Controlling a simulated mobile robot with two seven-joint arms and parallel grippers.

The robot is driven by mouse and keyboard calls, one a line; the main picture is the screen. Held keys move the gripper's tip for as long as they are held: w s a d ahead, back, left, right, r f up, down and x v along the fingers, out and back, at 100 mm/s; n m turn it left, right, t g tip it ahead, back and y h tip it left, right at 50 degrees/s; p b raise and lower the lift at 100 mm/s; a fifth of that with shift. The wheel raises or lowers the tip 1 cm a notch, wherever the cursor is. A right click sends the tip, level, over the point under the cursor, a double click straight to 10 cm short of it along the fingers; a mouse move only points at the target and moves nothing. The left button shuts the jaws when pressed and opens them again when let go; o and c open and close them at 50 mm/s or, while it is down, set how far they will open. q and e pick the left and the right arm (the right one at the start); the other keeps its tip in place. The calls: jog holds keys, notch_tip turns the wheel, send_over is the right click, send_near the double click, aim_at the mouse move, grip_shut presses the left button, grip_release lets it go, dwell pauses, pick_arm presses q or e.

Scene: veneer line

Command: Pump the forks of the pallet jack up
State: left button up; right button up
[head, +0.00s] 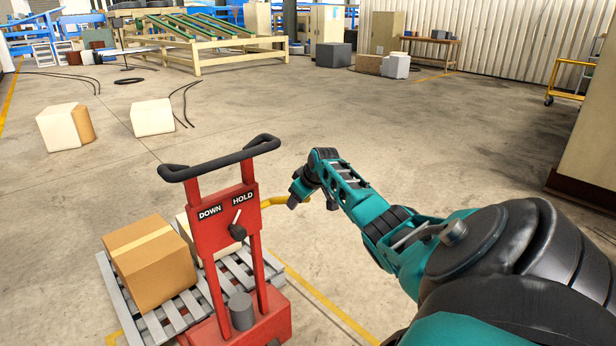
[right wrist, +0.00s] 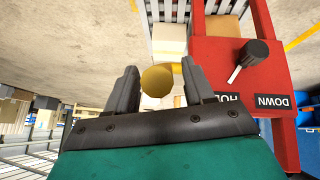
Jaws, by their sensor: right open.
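The red pallet jack (head: 222,226) stands in front of me with a black handlebar (head: 220,160) on top. Its panel reads DOWN and HOLD, and a black-knobbed selector (head: 237,231) has its white pointer toward HOLD. A yellow lever (head: 274,202) sticks out to the right of the panel. My right gripper (head: 308,199) is at the outer end of this lever. In the right wrist view the open fingers (right wrist: 159,72) are on either side of the lever's round yellow end (right wrist: 157,82); contact cannot be told. The forks are hidden under the pallet. My left gripper is out of view.
A grey slatted pallet (head: 158,323) carries a cardboard box (head: 150,262) and a white block (head: 190,232). Two pale blocks (head: 153,117) (head: 58,127) lie on the floor farther left. A beige cabinet (head: 590,130) stands at the right. The floor beyond the jack is mostly clear.

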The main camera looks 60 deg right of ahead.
jog(key=p+v, duration=0.2)
jog(key=v, duration=1)
jog(key=shift+d, duration=0.1)
jog(key=s+a+f+n, duration=0.3)
jog(key=a+f, duration=1.6)
jog(key=s+a+t+y, duration=0.1)
jog(key=s+a, duration=0.2)
jog(key=a, duration=0.6)
jog(key=s+a+f+t+y, duration=0.1)
jog(key=s+a, duration=0.3)
jog(key=a, duration=0.5)
jog(key=s+a+t+y, duration=0.2)
jog(key=s+a, duration=0.1)
jog(key=a, duration=0.5)
jog(key=shift+s+a+f+n+y, duration=0.3)
jog(key=shift+s+a+f+y, duration=0.1)
jog(key=shift+d, duration=0.1)
